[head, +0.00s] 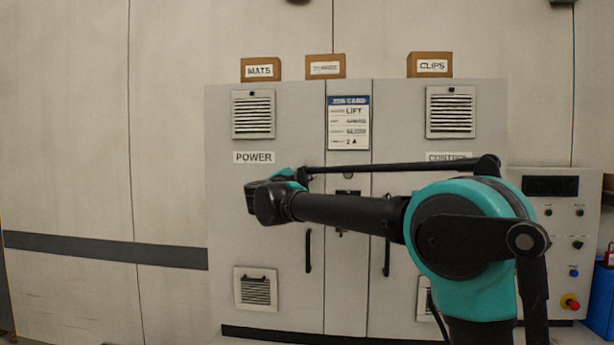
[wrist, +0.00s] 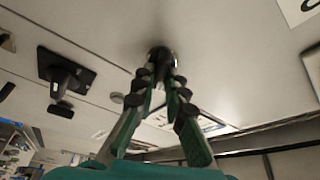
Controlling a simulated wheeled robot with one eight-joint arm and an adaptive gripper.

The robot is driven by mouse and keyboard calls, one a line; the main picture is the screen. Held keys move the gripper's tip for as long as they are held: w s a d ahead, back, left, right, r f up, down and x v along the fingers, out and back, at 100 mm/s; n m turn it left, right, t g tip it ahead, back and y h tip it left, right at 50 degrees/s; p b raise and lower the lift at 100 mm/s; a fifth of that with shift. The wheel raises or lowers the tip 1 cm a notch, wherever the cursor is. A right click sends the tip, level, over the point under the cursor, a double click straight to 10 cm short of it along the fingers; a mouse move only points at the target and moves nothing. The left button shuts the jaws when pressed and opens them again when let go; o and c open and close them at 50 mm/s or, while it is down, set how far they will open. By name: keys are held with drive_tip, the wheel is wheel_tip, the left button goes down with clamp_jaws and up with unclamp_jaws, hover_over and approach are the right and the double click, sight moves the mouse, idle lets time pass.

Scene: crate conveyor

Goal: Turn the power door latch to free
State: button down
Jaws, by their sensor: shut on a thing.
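The cabinet's left door carries the POWER label (head: 254,158) in the head view. In the wrist view a small dark round latch (wrist: 160,53) stands out from a pale panel. My gripper (wrist: 167,78) has its two green and black fingers closed on it, and the fingertips hide most of the latch. How the latch is turned cannot be read. In the head view my arm's wrist is in front of the left door, just below the POWER label, and hides the gripper and the latch.
A black handle (head: 308,250) is on the left door and another (head: 387,250) on the right door. A dark rectangular fitting (wrist: 67,72) is left of my fingers in the wrist view. Boxes, including MATS (head: 261,69), stand on top. A control panel (head: 552,240) is at right.

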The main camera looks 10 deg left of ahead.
drive_tip(key=m+g, duration=0.2)
drive_tip(key=m, duration=0.3)
idle(0.5)
drive_tip(key=c, duration=1.6)
unclamp_jaws()
drive_tip(key=shift+r, duration=0.1)
drive_tip(key=shift+o, duration=0.2)
drive_tip(key=shift+s, duration=0.1)
drive_tip(key=v, duration=1.1)
drive_tip(key=shift+s+a, duration=0.25)
drive_tip(key=shift+s, duration=0.1)
